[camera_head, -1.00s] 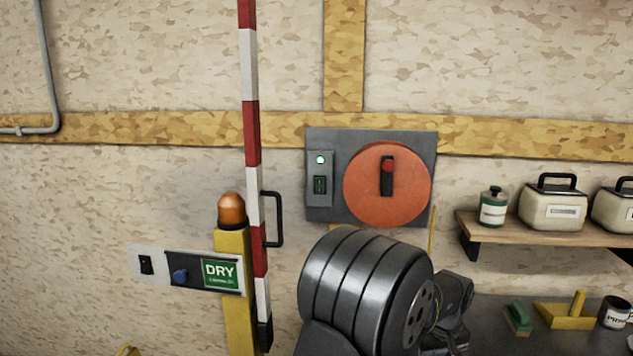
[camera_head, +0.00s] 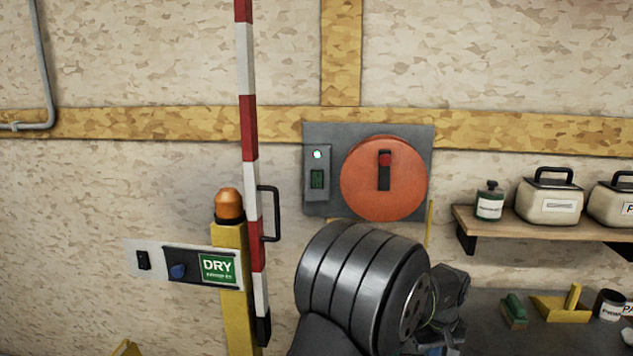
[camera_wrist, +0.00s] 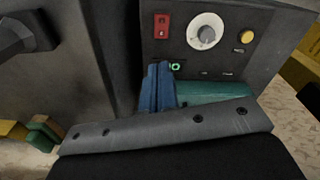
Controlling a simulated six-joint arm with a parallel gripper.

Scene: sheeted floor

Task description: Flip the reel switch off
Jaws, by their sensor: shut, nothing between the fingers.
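The orange reel (camera_head: 384,200) is mounted on a grey wall plate (camera_head: 425,140), with a black slot and red knob on its face. Left of it on the plate is a small switch box with a dark green rocker switch (camera_head: 317,179) under a lit pale-green lamp (camera_head: 318,154). Which way the rocker is tipped is too small to tell. My gripper (camera_wrist: 157,70) shows in the wrist view as blue fingers, shut and empty, in front of a dark control panel (camera_wrist: 225,62). In the head view my arm hides the fingertips.
The dark panel carries a red rocker (camera_wrist: 161,26), a white dial (camera_wrist: 205,31) and a yellow button (camera_wrist: 246,36). A striped barrier pole (camera_head: 247,110) stands left of the reel. A wooden shelf (camera_head: 490,221) with containers is at right.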

